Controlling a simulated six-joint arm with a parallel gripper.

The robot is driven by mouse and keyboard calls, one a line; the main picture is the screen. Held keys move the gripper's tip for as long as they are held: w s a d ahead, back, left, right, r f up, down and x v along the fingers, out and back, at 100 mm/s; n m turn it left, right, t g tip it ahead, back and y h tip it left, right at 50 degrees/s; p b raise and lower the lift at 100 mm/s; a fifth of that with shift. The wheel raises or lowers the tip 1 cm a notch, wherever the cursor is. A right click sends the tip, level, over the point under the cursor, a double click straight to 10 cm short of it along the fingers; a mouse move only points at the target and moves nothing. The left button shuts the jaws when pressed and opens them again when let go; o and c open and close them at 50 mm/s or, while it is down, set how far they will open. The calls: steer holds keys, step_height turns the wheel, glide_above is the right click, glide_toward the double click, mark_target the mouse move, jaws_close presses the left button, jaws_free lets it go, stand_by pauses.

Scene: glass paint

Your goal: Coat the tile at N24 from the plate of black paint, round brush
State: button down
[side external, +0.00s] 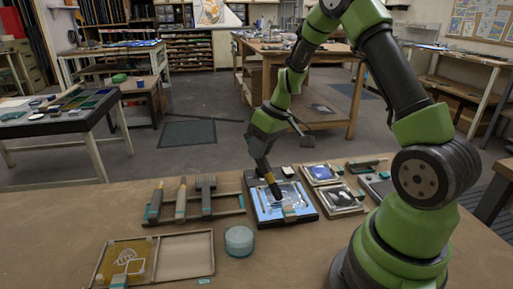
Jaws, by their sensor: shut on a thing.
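My gripper (264,167) is shut on a brush (271,184) with a yellowish lower part. The brush points down, slightly tilted, over the light-blue work panel (263,214) in its dark frame. Its tip is at or just above the panel; I cannot tell if it touches. Clear and pale glass pieces lie on the panel. The tile at N24 cannot be picked out, as no label is readable. Two square paint plates stand right of the panel: a nearer plate (335,208) with a dark, blackish patch and a farther plate (311,181) with a smaller dark patch.
A brush rack (226,212) with several tools stands left of the panel. A round teal-lidded jar (239,239) stands in front of it. A two-part wooden tray (188,252) lies at front left.

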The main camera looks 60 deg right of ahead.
steer(key=shift+s+d, duration=0.15)
steer(key=shift+d, duration=0.45)
step_height(320, 180, up, 5)
steer(key=shift+r, duration=0.1)
stand_by(0.6)
